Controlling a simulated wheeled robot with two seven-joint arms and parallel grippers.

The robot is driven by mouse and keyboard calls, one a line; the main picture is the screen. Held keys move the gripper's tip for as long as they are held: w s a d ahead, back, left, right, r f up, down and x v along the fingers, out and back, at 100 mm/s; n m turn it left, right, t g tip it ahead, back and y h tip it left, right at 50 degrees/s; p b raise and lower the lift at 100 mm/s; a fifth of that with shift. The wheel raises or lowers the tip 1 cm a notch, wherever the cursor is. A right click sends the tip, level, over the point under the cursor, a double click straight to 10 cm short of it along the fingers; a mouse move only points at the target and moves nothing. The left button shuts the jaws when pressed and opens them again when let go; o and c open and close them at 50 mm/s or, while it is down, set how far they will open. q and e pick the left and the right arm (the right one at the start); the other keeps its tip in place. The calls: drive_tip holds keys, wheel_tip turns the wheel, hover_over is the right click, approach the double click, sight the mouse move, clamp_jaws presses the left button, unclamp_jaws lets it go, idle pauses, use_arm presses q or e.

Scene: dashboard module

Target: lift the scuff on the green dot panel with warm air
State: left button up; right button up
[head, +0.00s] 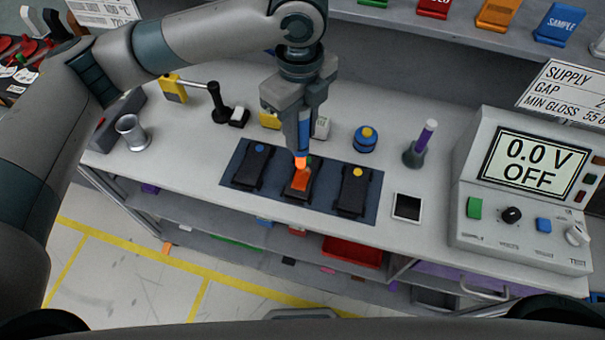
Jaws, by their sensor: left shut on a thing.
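Three dark panels lie in a row on a dark blue mat (228,181). The left panel (252,170) has a blue dot and the right panel (353,194) has a yellow dot. The middle panel (296,192) shows an orange patch; its dot is hidden or too small to make out behind the tool, and I cannot make out a scuff. My left gripper (304,116) is shut on a blue pen-like tool (303,138) with an orange tip, pointing down over the middle panel. I cannot tell whether the tip touches it. My right gripper is not in view.
A console (530,190) at the right reads "0.0 V OFF". A purple-topped stick in a grey holder (414,153), a blue and yellow pot (366,139) and a white-edged dark card (407,207) stand nearby. A metal cup (131,133) and black stand (219,108) are left.

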use_arm(q)
drive_tip(key=shift+w+d, duration=0.1)
drive_tip(key=shift+w, duration=0.15)
drive_tip(key=shift+w+d, duration=0.15)
drive_tip(key=shift+w, duration=0.4)
drive_tip(key=shift+w+d+p, duration=0.15)
drive_tip(key=shift+w+p, duration=0.2)
drive_tip(key=shift+w, duration=0.1)
drive_tip(key=shift+w+d, duration=0.1)
drive_tip(key=shift+w, duration=0.1)
drive_tip(key=shift+r, duration=0.15)
wheel_tip(320, 180, up, 9)
drive_tip(key=p, duration=0.9)
